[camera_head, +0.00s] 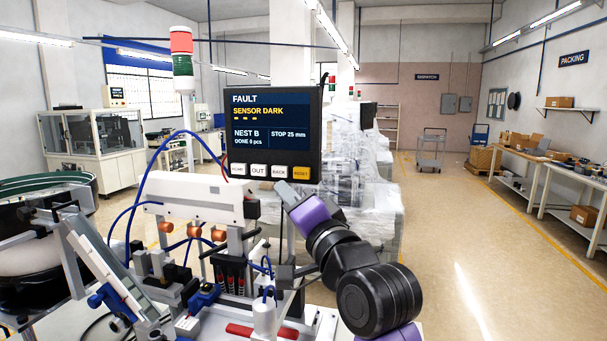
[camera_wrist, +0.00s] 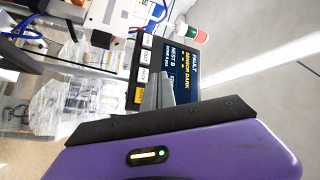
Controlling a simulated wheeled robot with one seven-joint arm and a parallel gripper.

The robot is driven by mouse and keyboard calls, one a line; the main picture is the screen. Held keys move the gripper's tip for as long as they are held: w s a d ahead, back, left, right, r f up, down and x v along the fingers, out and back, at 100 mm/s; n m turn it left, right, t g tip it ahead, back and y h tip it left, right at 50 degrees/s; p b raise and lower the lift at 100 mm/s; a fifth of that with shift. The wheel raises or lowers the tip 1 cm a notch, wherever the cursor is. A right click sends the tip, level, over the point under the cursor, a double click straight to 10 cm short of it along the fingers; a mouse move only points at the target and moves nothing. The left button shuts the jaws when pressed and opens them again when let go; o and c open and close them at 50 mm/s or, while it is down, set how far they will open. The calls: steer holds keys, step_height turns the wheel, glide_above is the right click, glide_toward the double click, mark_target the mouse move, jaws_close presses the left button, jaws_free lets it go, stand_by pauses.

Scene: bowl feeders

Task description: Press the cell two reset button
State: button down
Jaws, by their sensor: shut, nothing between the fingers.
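The control panel (camera_head: 272,130) stands above the machine, its screen reading FAULT, SENSOR DARK, NEST B. A row of buttons runs along its lower edge, with the yellow RESET button (camera_head: 301,173) at the right end beside three white ones. The panel (camera_wrist: 182,70) and yellow button (camera_wrist: 138,96) also show in the wrist view, turned sideways. My gripper (camera_head: 284,190) is shut and empty, its grey fingertips just below the BACK and RESET buttons in the head view. In the wrist view the fingers (camera_wrist: 158,94) overlap the panel near the yellow button. I cannot tell whether they touch.
A red and green stack light (camera_head: 182,55) rises left of the panel. A white rail (camera_head: 195,190) with blue hoses lies below it, and a bowl feeder (camera_head: 25,245) stands at the far left. Wrapped goods (camera_head: 375,215) stand behind my arm.

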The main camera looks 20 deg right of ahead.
mark_target(294, 171)
steer(key=shift+w+d+b, duration=0.4)
steer(key=shift+w+d, duration=0.45)
steer(key=shift+w, duration=0.35)
steer(key=shift+w+d+b, duration=0.4)
steer(key=shift+w+d, duration=0.5)
steer(key=shift+w, duration=0.25)
steer(key=shift+w+d+b, duration=0.4)
steer(key=shift+w+d, duration=0.45)
steer(key=shift+w, duration=0.35)
steer(key=shift+w+d, duration=0.2)
steer(key=shift+w, duration=0.15)
steer(key=shift+w+d, duration=0.3)
steer(key=shift+w, duration=0.1)
stand_by(0.5)
stand_by(0.4)
steer(key=shift+s+a+p, duration=0.4)
steer(key=shift+s+a, duration=0.1)
steer(key=shift+s, duration=0.3)
steer(key=shift+a, duration=0.1)
